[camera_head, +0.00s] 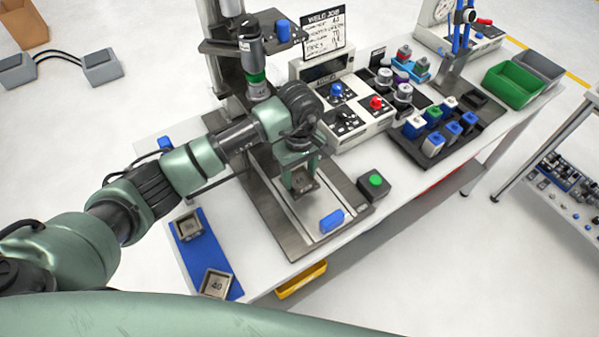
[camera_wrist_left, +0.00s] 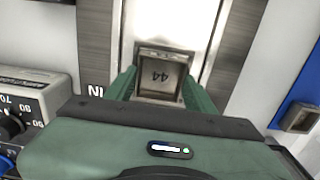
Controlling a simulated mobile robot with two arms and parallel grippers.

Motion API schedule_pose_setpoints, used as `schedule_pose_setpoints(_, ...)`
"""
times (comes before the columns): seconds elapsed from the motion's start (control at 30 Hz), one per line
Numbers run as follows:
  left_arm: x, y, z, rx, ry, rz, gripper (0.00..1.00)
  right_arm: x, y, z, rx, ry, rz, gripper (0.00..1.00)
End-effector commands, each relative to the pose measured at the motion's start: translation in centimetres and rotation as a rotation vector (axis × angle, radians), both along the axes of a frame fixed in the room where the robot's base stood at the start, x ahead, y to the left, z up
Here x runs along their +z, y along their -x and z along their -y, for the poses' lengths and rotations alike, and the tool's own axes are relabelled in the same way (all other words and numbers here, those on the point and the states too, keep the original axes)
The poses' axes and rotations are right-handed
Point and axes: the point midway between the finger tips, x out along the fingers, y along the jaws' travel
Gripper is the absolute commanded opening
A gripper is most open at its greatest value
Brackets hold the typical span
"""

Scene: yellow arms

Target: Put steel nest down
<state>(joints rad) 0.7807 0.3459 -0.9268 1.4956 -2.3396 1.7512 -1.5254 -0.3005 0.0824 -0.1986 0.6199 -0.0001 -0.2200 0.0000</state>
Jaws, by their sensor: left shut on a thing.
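My left gripper (camera_head: 299,176) is shut on a small square steel nest (camera_head: 303,183), over the steel bed (camera_head: 290,217) of the welding station. In the left wrist view the nest (camera_wrist_left: 160,76) shows the number 44 in its recess, with a green finger on each side and the pale bed strip (camera_wrist_left: 178,22) beyond. I cannot tell whether its underside touches the bed. Two other steel nests lie on a blue mat (camera_head: 207,254) at the table's left front: one at the back (camera_head: 187,226) and one marked 40 (camera_head: 215,284). My right gripper is out of view.
A blue block (camera_head: 331,221) lies on the bed's front end. A green button box (camera_head: 373,185) stands right of it. The control unit (camera_head: 352,120) is behind, with a black tray (camera_head: 408,147) of blue, green and white pieces farther right. White table is bare between mat and bed.

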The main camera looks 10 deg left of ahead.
Motion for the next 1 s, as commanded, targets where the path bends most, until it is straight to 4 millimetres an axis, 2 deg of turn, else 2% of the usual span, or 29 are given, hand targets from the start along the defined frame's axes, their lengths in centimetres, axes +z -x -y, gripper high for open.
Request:
schedule_pose_setpoints(0.03,-0.3,-0.1,0.0,0.0,0.0,0.001,0.0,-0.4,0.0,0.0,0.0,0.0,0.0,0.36)
schedule_pose_setpoints(0.07,-0.3,0.0,0.0,0.0,-0.001,0.001,0.57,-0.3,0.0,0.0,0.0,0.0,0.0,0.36)
schedule_pose_setpoints(0.13,-0.2,0.0,0.0,0.0,0.0,0.0,0.76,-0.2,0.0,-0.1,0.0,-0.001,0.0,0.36)
schedule_pose_setpoints(0.57,0.4,0.0,0.0,0.001,0.0,0.001,0.76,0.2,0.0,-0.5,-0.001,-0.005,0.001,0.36)
schedule_pose_setpoints(0.67,1.7,-0.2,0.0,-0.001,0.0,0.006,0.76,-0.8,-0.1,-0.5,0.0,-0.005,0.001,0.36)
schedule_pose_setpoints(1.0,8.9,-0.2,0.0,-0.001,0.0,0.006,0.76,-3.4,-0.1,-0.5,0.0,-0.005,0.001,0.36)
